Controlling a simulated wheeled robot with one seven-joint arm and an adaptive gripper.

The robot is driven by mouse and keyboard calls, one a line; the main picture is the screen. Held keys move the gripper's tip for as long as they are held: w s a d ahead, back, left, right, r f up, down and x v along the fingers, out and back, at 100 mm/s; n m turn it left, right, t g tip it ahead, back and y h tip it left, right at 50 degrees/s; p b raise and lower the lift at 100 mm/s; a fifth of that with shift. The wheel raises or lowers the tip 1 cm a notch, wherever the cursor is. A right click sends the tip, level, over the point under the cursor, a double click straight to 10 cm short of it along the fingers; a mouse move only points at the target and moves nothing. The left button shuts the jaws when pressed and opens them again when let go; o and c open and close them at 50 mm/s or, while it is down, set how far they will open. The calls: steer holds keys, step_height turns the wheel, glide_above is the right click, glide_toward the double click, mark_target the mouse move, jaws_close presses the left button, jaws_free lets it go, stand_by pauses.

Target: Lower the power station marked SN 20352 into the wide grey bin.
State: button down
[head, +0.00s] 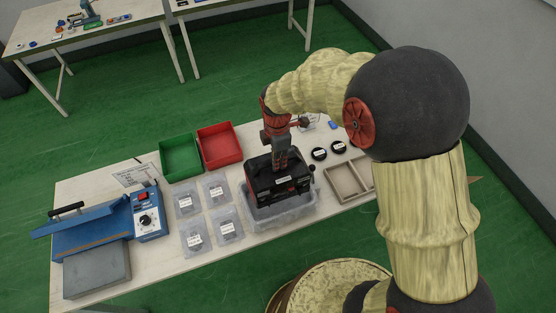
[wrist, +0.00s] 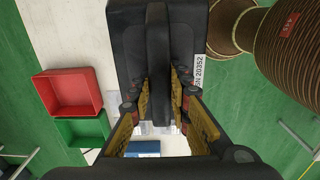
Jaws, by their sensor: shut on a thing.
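The power station (head: 292,185) is a black box with red details and a top handle. In the wrist view the power station (wrist: 193,40) carries a white label reading SN 20352 along its right side. My gripper (head: 280,161) is shut on its handle from above, and the yellow-padded fingers (wrist: 160,78) lie on both sides of the handle in the wrist view. The wide grey bin (head: 256,222) is under the power station on the table. The power station hides most of the bin's inside, and I cannot tell whether its base is touching the bin floor.
A red tray (head: 220,145) and a green tray (head: 181,157) stand behind left. A divided tray (head: 345,182) and black round items (head: 319,154) are right. A blue machine (head: 85,235) fills the left end.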

steer(key=shift+w+f+b, duration=0.15)
steer(key=shift+f+b, duration=3.75)
steer(key=shift+f, duration=2.2)
steer(key=c, duration=1.6)
jaws_free()
steer(key=shift+s+f, duration=0.15)
steer(key=shift+s, duration=0.05)
steer(key=shift+s+f, duration=0.15)
steer(key=shift+s, duration=0.05)
step_height(320, 180, up, 22)
steer(key=p, duration=1.4)
steer(key=shift+w+r, duration=0.15)
steer(key=shift+r, duration=0.05)
steer(key=shift+f, duration=0.1)
